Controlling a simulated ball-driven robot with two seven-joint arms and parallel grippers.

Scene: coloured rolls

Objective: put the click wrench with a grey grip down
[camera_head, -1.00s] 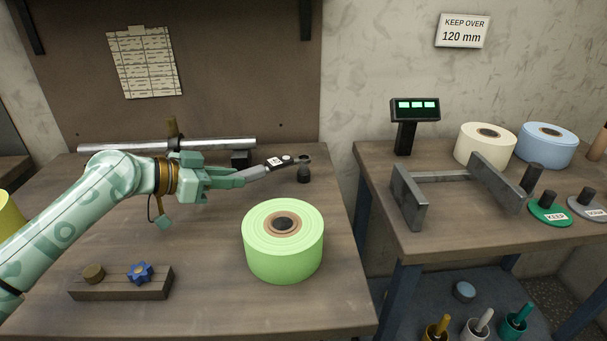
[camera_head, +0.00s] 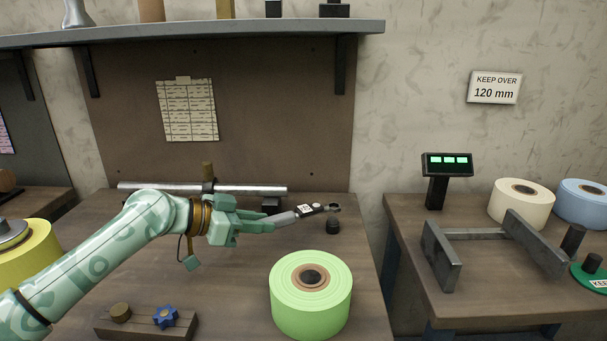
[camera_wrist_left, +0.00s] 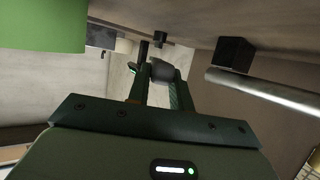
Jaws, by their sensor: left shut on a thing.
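The click wrench (camera_head: 312,210) has a grey grip and a dark head with a small white label. My left gripper (camera_head: 270,222) is shut on its grey grip and holds it pointing right, over the back part of the bench. In the left wrist view the grey grip (camera_wrist_left: 162,71) sits between the fingers of the left gripper (camera_wrist_left: 160,85). Whether the wrench touches anything below is unclear. My right gripper is in neither view.
A green roll (camera_head: 311,300) stands on the bench (camera_head: 235,285) in front of the wrench. A small dark knob (camera_head: 333,227) is just below the wrench head. A metal bar (camera_head: 150,187) lies behind. A wooden block with a blue star knob (camera_head: 165,316) is at front left.

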